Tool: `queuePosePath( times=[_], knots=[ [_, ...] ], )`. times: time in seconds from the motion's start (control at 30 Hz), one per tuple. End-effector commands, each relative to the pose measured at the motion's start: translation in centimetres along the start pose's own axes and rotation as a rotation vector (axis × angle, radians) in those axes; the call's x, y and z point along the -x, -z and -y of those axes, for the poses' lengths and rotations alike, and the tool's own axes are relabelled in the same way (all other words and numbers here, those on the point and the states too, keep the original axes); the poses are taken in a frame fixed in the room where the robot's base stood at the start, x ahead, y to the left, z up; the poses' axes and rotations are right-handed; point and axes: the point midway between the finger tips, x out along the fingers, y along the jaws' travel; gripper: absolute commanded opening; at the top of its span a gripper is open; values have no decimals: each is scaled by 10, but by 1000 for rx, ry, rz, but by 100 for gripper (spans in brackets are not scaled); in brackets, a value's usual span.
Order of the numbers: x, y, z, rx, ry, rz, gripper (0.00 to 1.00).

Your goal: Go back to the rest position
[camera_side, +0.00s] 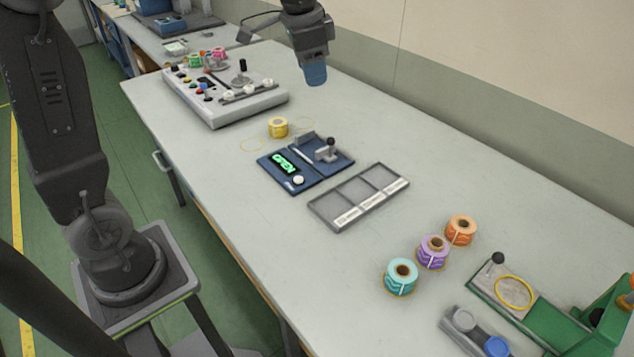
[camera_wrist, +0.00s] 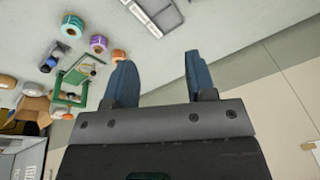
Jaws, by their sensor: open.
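My gripper (camera_side: 314,74) is raised above the far back part of the bench, near the wall, apart from everything on it. In the wrist view its two blue fingers (camera_wrist: 160,82) stand apart with nothing between them. My gripper is open and empty. The grey-white bench (camera_side: 240,225) lies below it.
A control console (camera_side: 225,95) and a yellow roll (camera_side: 278,127) stand at the far end. A blue device (camera_side: 305,165) reading OPEN, an empty tray (camera_side: 358,197), teal (camera_side: 401,277), purple (camera_side: 433,252) and orange (camera_side: 461,230) rolls and a green fixture (camera_side: 560,320) follow nearer.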

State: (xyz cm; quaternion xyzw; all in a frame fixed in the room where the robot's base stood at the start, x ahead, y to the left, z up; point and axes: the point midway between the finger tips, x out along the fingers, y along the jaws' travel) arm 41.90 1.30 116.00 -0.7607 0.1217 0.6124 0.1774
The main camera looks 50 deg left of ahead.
Motion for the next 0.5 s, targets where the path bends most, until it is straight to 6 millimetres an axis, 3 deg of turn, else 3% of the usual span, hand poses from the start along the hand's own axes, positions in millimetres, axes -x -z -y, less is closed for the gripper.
queuePosePath(
  times=[0.03,0.2,0.5],
  knots=[
    [12,-14,-16,32,12,-26,51],
    [32,-62,-63,158,34,-102,51],
    [25,-145,-129,360,36,-230,51]
  ],
)
